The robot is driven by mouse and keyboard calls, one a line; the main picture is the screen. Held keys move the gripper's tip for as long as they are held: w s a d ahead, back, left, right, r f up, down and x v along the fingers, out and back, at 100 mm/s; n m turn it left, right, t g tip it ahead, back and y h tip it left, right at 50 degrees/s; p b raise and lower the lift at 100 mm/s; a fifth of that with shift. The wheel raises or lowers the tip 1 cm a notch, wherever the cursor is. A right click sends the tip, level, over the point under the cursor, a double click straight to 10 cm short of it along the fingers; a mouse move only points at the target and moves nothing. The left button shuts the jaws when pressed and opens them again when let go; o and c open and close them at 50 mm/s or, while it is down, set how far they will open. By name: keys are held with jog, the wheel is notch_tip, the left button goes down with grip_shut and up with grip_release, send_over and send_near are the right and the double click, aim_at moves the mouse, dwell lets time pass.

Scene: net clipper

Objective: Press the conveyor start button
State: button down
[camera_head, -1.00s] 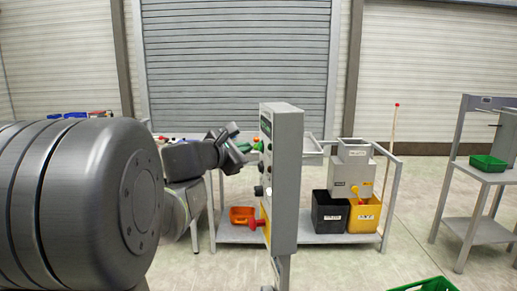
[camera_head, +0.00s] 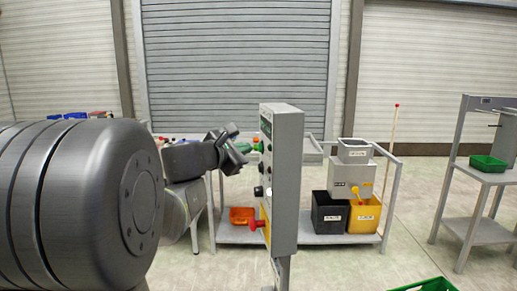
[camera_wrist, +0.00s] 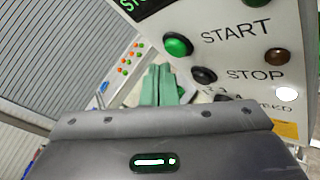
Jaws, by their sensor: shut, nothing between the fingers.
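The grey control panel (camera_head: 287,180) stands upright on a post, edge-on in the head view, with its buttons facing left toward my gripper. In the wrist view, the green button (camera_wrist: 178,45) sits beside the word START on the panel face (camera_wrist: 235,55). A black button (camera_wrist: 204,75) lies below it beside STOP. My gripper (camera_wrist: 160,72) shows two green fingers together, with nothing between them. Its tips are just left of and below the START button in the picture. In the head view, my gripper (camera_head: 243,148) is close to the panel's left face; I cannot tell whether it touches.
Behind the panel, a cart (camera_head: 310,238) holds a black bin (camera_head: 328,213), a yellow bin (camera_head: 364,217) and an orange bin (camera_head: 241,215). A grey shelf stand (camera_head: 485,175) with a green tray is at the right. Open floor lies between them.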

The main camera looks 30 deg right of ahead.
jog(key=shift+d, duration=0.1)
dwell(0.7)
jog(key=shift+s+d+b, duration=0.15)
jog(key=shift+d+b, duration=0.15)
